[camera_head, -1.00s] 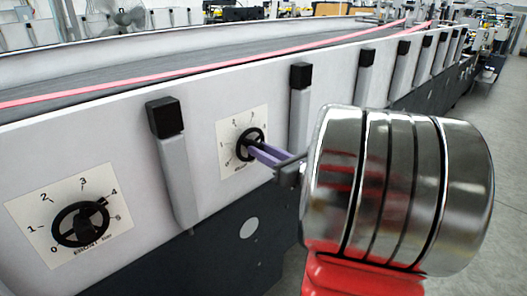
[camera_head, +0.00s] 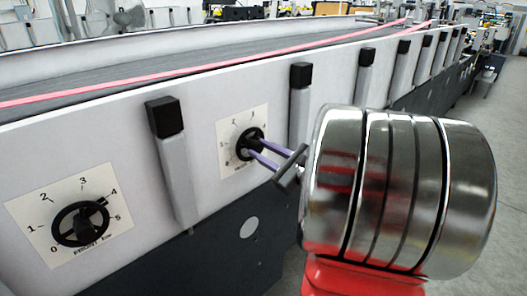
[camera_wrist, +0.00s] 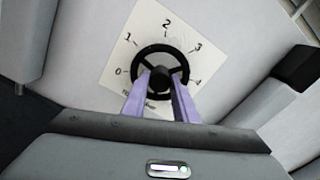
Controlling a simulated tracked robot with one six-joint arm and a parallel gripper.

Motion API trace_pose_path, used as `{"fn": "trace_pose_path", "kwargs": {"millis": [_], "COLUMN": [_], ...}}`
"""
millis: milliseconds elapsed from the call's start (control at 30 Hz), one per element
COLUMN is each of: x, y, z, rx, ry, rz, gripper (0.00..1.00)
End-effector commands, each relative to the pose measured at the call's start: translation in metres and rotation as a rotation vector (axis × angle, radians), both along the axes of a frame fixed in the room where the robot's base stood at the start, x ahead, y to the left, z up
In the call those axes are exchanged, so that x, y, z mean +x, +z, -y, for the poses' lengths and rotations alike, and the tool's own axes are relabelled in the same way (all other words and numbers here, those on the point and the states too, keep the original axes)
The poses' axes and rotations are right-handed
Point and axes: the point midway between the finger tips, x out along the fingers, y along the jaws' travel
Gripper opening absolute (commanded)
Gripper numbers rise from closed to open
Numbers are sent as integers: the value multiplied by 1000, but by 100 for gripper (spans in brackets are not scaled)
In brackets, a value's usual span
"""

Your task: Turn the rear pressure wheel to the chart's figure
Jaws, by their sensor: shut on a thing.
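A black spoked wheel (camera_head: 249,144) sits on a white dial plate (camera_head: 225,132) on the machine's pale side panel. In the wrist view the wheel (camera_wrist: 184,60) stands in front of figures 0 to 4, with 2 near the top. My gripper (camera_head: 257,147) is shut on the wheel near its hub; its two purple fingers (camera_wrist: 160,88) reach in from below in the wrist view. The fingers cover the lower part of the wheel and some lettering. I cannot tell which figure the wheel's pointer is at. The chart is not recognisable in either view.
A second black wheel (camera_head: 80,224) on its own dial plate (camera_head: 30,215) is nearer, at left, with its dark knob towards 4. Grey posts with black caps (camera_head: 165,116) stand out from the panel on both sides of my gripper. A pink belt (camera_head: 200,69) runs above.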

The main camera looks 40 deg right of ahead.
Motion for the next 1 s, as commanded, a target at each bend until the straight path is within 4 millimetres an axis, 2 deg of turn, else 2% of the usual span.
{"fn": "trace_pose_path", "kwargs": {"millis": [400,967,1000], "x": [0,0,0], "y": [-1,-1,-1], "z": [-1,-2,-2], "rx": [-270,-320,-320], "ry": [1,4,4], "rz": [7,7,7], "gripper": [4,4,27]}}
